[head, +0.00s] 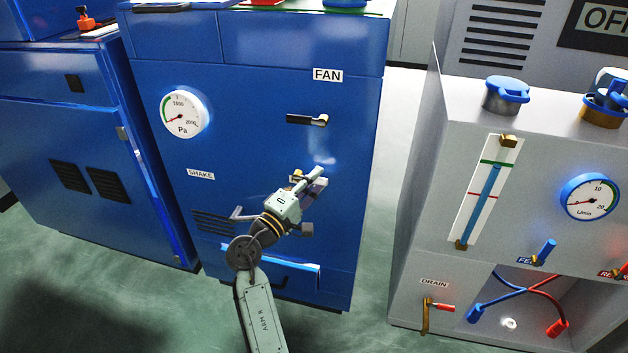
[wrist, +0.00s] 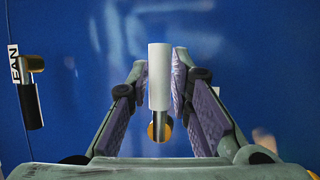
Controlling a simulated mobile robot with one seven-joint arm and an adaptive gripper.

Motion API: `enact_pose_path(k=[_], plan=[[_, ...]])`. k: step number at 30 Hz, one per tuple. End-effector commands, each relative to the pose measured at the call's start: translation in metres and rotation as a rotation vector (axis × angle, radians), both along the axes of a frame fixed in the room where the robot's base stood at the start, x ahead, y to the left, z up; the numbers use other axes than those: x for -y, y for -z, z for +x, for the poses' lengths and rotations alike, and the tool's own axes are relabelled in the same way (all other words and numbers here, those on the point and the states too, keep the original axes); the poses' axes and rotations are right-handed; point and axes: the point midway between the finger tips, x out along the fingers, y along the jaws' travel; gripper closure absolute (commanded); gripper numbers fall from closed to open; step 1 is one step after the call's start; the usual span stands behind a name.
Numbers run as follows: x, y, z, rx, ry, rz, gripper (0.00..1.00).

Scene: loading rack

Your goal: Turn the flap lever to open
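The flap lever has a pale grey cylindrical grip (wrist: 159,75), seen in the wrist view on a short metal rod. A round brass piece (wrist: 159,131) sits at the lower end of the rod. My gripper (wrist: 160,82) has its two purple-padded fingers on either side of the grip, close against it, and appears shut on it. In the head view my gripper (head: 317,181) is at the right half of the blue cabinet's front, below the FAN lever (head: 308,120). The flap lever is mostly hidden there behind my gripper. I cannot read any flap label.
The blue cabinet (head: 270,100) carries a Pa gauge (head: 184,114) and a SHAKE label (head: 201,174). The FAN lever's black grip (wrist: 31,107) stands left in the wrist view. A grey unit (head: 420,200) stands to the right, with a floor gap between.

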Motion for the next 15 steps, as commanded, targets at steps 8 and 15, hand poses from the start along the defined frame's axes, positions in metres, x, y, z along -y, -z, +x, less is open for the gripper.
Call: enact_pose_path(k=[8,15], plan=[[-0.0001,0.0000,-0.0002,0.000,0.000,0.000,1.00],[-0.0001,0.0000,-0.0002,0.000,0.000,0.000,1.00]])
